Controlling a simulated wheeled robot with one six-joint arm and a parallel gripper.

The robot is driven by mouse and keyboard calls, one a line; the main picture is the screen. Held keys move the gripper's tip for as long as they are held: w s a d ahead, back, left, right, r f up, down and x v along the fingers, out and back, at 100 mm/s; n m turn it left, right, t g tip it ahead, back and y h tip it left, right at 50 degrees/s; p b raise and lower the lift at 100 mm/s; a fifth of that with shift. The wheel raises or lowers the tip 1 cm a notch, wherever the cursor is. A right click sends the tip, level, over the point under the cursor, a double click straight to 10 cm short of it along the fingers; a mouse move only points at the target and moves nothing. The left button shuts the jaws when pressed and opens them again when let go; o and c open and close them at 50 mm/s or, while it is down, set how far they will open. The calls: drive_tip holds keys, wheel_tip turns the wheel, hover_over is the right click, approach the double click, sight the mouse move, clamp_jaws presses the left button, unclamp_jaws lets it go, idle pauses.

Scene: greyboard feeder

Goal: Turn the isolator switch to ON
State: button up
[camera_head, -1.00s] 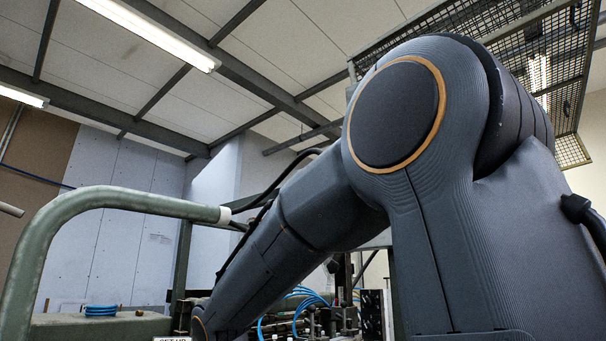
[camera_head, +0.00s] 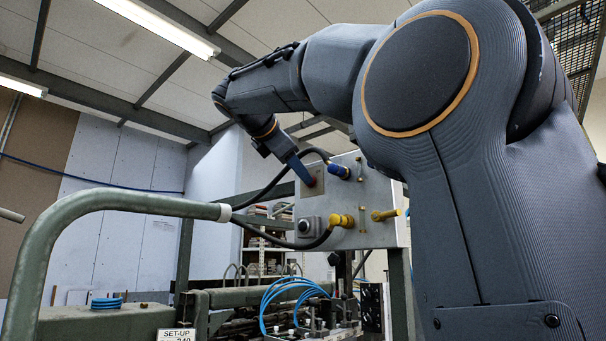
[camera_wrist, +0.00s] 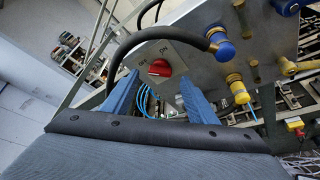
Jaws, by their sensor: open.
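The isolator switch is a red knob (camera_wrist: 158,85) on a grey plate (camera_wrist: 180,62) with OFF and ON lettering in the wrist view. Which word it points to is too small to tell. In the head view the red of the knob (camera_head: 312,182) shows at the upper left of the grey panel (camera_head: 350,205), partly hidden by my gripper (camera_head: 301,170). In the wrist view my gripper (camera_wrist: 157,79) is open, its blue fingers on either side of the knob. I cannot tell whether they touch it.
A blue connector (camera_head: 339,171) with a black cable sits right of the switch. Below are a yellow connector (camera_head: 342,220), a yellow fitting (camera_head: 385,214) and a black round button (camera_head: 305,226). A green tube rail (camera_head: 110,202) stands in the foreground.

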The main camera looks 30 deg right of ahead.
drive_tip(key=p+x, duration=0.1)
drive_tip(key=x, duration=0.3)
drive_tip(key=shift+w+d+f, duration=0.1)
drive_tip(key=shift+w, duration=0.05)
drive_tip(key=shift+c, duration=0.3)
drive_tip(key=c, duration=1)
